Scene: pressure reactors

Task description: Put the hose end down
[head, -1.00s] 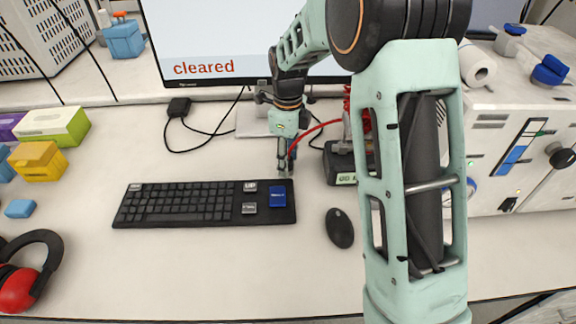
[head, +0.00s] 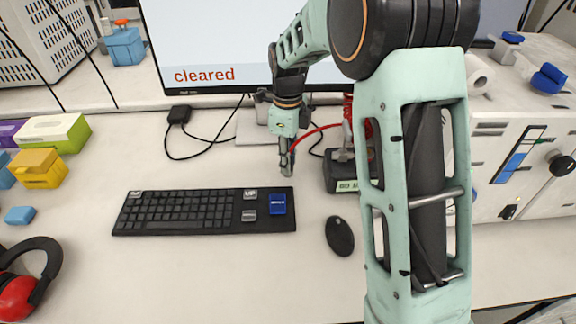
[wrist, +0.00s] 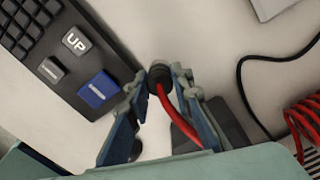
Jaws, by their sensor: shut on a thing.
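The red hose (head: 318,129) runs from a dark stand (head: 341,173) to my gripper (head: 287,168), just behind the right end of the keyboard. In the wrist view my gripper (wrist: 160,82) is shut on the dark hose end (wrist: 159,77), with the red hose (wrist: 172,115) leading back from it. The hose end appears to be above the white desk. Whether it touches the desk cannot be told. The coiled red part of a hose (wrist: 306,122) shows at the right of the wrist view.
A black keyboard (head: 175,212) with a blue key (head: 278,204) lies in front of the gripper. A mouse (head: 340,236) lies to the right. A black cable (wrist: 243,85) and a monitor (head: 235,45) are behind. Bare desk (head: 215,165) lies left of the gripper.

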